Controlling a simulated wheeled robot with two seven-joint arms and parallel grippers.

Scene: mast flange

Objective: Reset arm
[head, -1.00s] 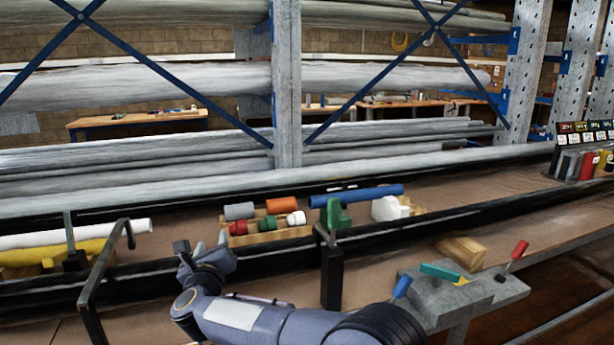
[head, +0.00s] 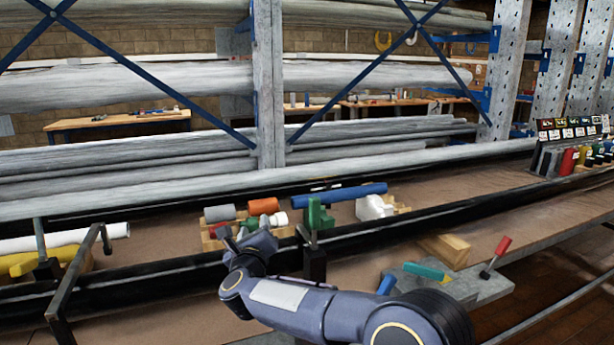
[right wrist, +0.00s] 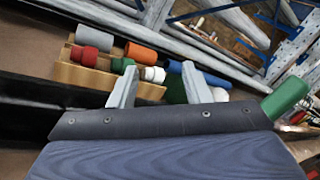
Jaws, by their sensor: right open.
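My right gripper (head: 243,238) is open, with nothing between its fingers. In the head view its arm comes in from the lower right, and the gripper hides part of a wooden rack of short fittings. In the right wrist view the two grey fingers (right wrist: 160,90) stand apart in front of that wooden rack (right wrist: 75,75), which holds a grey cylinder (right wrist: 95,32), an orange one (right wrist: 140,52), and red, green and white fittings. I cannot tell whether the fingers touch anything. My left gripper is not in view.
A blue pipe (head: 345,195) lies by a green support (head: 318,216) and a white fitting (head: 372,207). White and yellow pipes (head: 40,260) lie at left. A wooden block (head: 445,250) and a red-handled tool (head: 496,256) are at right. The bench right of the white fitting is mostly clear.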

